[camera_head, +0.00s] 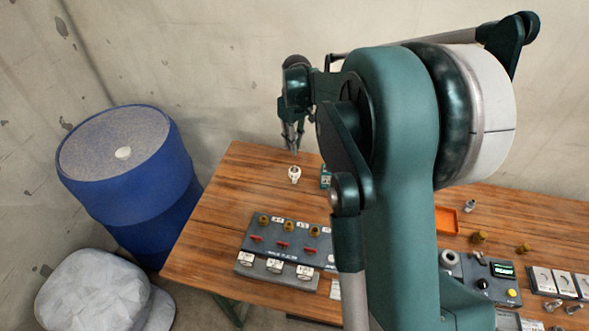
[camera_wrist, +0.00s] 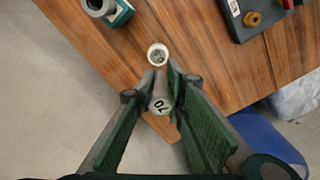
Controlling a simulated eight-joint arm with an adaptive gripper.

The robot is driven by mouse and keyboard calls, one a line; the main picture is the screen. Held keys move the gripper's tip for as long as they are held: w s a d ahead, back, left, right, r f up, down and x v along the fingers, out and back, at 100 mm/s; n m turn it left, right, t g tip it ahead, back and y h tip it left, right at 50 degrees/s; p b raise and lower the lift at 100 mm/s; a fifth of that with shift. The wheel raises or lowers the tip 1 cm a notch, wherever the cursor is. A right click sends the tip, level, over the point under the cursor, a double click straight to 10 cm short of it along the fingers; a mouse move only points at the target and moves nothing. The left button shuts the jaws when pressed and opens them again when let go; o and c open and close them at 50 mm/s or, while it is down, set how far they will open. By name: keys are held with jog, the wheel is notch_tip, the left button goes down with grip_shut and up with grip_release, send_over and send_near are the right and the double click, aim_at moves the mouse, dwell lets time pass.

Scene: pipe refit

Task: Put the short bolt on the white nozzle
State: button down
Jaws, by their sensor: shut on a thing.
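The white nozzle (camera_head: 294,174) stands upright on the wooden table near its far left corner. In the wrist view the nozzle (camera_wrist: 157,54) shows as a white ring with an opening, just beyond my fingertips. My gripper (camera_head: 292,146) is above and behind the nozzle in the head view. In the wrist view my gripper (camera_wrist: 161,90) is shut on a pale round-headed piece with dark digits, which looks like the short bolt (camera_wrist: 160,106). The piece looks apart from the nozzle. Its lower end is hidden, and it cannot be made out in the head view.
A grey valve panel (camera_head: 262,271) stands at the front left. A teal block (camera_wrist: 122,15) is near the nozzle. An orange tray (camera_head: 446,220), a grey bolt (camera_head: 469,206), brass fittings (camera_head: 479,237) and a control box (camera_head: 498,284) are at the right. A blue barrel (camera_head: 125,190) stands left of the table.

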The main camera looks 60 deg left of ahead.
jog(key=shift+f, duration=0.1)
send_over(294, 170)
jog(key=shift+w+f, duration=0.1)
jog(key=shift+f, duration=2.95)
jog(key=shift+f, duration=0.1)
jog(key=shift+f, duration=1.8)
jog(key=shift+f, duration=0.15)
jog(key=c, duration=2.4)
grip_release()
jog(key=shift+o, duration=0.4)
jog(key=shift+r, duration=0.2)
jog(key=r, duration=1.2)
jog(key=shift+w, duration=0.2)
